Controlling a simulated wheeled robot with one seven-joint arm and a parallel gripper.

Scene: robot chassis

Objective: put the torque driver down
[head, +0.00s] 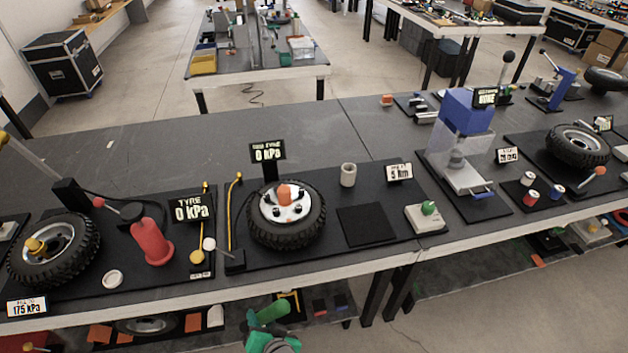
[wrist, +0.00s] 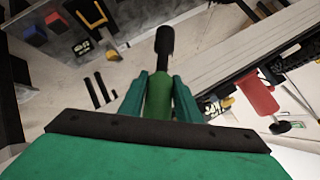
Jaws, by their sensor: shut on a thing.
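The torque driver has a green handle and a black shaft. It fills the middle of the wrist view (wrist: 158,100), its black end pointing up and away from my gripper (wrist: 158,92). The teal fingers are shut on its handle from both sides. In the head view my gripper (head: 270,325) is at the bottom centre, in front of the bench's near edge. Green parts show there, but I cannot clearly separate driver from fingers. Near a "5 Nm" sign (head: 399,172) stand a small grey cup (head: 348,174), a black square pad (head: 366,225) and a white box with a green knob (head: 427,217).
A mounted tyre (head: 286,228) with an orange centre stands left of the pad. A red cylinder (head: 152,242) and another tyre (head: 55,262) are further left. A blue press (head: 465,125) stands right. The bench's back half (head: 250,140) is mostly clear. A lower shelf holds coloured parts.

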